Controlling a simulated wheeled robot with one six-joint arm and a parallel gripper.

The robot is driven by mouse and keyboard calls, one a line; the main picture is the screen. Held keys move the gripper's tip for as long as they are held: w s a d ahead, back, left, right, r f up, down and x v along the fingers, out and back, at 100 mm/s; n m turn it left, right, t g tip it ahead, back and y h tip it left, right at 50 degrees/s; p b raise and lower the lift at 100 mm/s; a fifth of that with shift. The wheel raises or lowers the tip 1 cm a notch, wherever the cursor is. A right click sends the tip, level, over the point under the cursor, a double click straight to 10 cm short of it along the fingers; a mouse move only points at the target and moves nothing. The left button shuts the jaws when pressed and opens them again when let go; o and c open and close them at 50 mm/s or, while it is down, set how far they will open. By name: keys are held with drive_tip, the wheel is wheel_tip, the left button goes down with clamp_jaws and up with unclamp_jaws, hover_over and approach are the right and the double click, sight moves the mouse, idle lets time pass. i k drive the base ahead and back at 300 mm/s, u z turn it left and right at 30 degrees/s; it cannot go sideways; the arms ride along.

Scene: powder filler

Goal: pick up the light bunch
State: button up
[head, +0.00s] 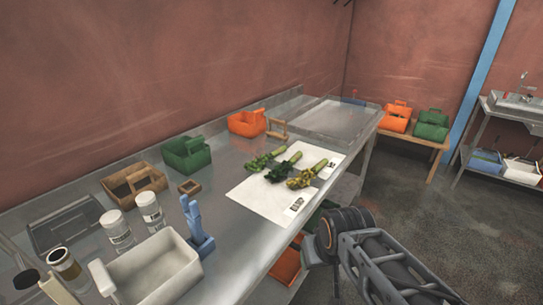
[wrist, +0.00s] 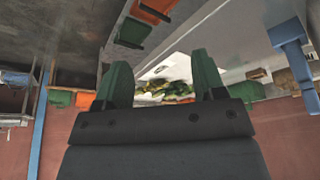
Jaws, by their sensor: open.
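Three leafy bunches lie side by side on white sheets (head: 262,199) on the metal bench. The left one is a light green bunch (head: 263,160), the middle one is a dark green bunch (head: 283,168), and the right one is a yellowish bunch (head: 306,176). Each has a pale green stalk end pointing to the back right. My gripper (wrist: 163,75) is open and empty in the wrist view, its two fingers wide apart. The bunches (wrist: 172,90) show between the fingers, some way off, partly hidden by the gripper body. The wrist view is upside down.
A white bin (head: 155,275), blue clamp-like tool (head: 197,230), two jars (head: 150,211), a wooden box (head: 133,183), a green caddy (head: 187,154) and an orange caddy (head: 247,123) stand on the metal bench (head: 222,215). Floor (head: 430,205) is open to the right.

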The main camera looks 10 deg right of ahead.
sight(268, 158)
drive_tip(key=z, duration=0.65)
drive_tip(key=k, duration=1)
drive_tip(key=z, duration=1.1)
drive_tip(key=i, duration=2.05)
drive_tip(key=u, duration=0.9)
drive_tip(key=i, duration=1.25)
drive_tip(key=u, duration=1.75)
drive_tip(key=i, duration=0.75)
drive_tip(key=u, duration=0.6)
